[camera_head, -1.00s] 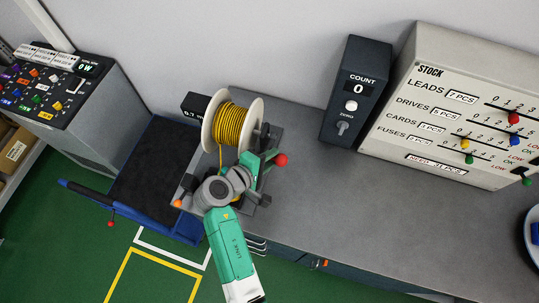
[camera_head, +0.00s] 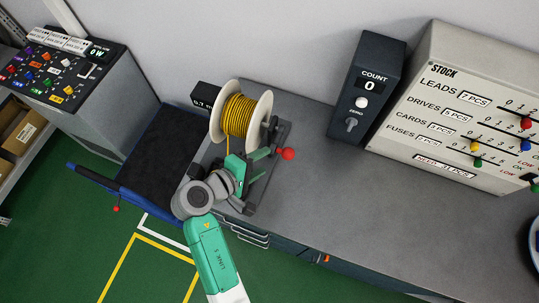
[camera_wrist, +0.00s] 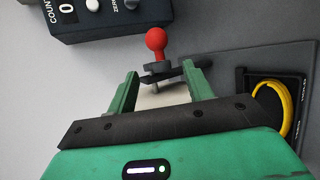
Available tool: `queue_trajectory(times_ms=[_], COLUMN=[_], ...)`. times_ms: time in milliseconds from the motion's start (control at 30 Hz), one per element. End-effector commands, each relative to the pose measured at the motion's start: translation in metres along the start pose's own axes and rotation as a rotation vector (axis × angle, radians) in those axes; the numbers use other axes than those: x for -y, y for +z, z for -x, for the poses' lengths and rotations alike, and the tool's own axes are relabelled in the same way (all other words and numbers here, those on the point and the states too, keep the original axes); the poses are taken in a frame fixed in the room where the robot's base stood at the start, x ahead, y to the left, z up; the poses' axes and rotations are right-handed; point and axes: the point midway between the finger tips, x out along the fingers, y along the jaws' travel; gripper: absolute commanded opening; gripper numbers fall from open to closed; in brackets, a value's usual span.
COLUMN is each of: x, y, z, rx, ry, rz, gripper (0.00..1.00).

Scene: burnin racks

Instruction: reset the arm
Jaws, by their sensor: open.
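My gripper (camera_wrist: 160,88) is open in the wrist view, its two green fingers apart. A red ball knob (camera_wrist: 156,40) on a dark clamp-like fitting stands just beyond the fingertips, and a pale surface shows between the fingers. I cannot tell whether the fingers touch the fitting. In the head view my gripper is partly hidden by my wrist, beside the wire stand. The red knob (camera_head: 288,154) shows to the right of it. A spool of yellow wire (camera_head: 240,115) stands just behind.
A dark count box (camera_head: 366,90) reading 0 and a stock panel (camera_head: 455,110) stand along the wall. The grey bench (camera_head: 350,190) is clear in the middle. A blue-edged cart with a black mat (camera_head: 160,150) and a control console (camera_head: 60,75) are left.

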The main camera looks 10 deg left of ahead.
Motion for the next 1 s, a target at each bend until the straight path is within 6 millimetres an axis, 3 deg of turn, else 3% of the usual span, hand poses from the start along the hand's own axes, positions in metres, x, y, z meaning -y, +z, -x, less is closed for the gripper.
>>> queue_trajectory(times_ms=[400,467,500,567,700,767,900,1000], x=[0.000,-0.007,-0.020,-0.054,-0.175,-0.226,-0.337,-0.406], y=[0.000,0.000,0.000,0.000,0.007,0.016,0.050,0.085], z=[0.005,0.006,0.007,0.013,0.041,0.059,0.113,0.161], rx=[0.001,-0.008,-0.026,-0.076,-0.286,-0.386,-0.630,-0.817], ry=[-0.001,0.001,0.004,0.012,0.055,0.080,0.151,0.210], rz=[-0.001,-0.018,-0.054,-0.154,-0.515,-0.664,-0.979,-1.171], gripper=[0.51,0.51,0.51,0.51,0.51,0.51,0.51,0.51])
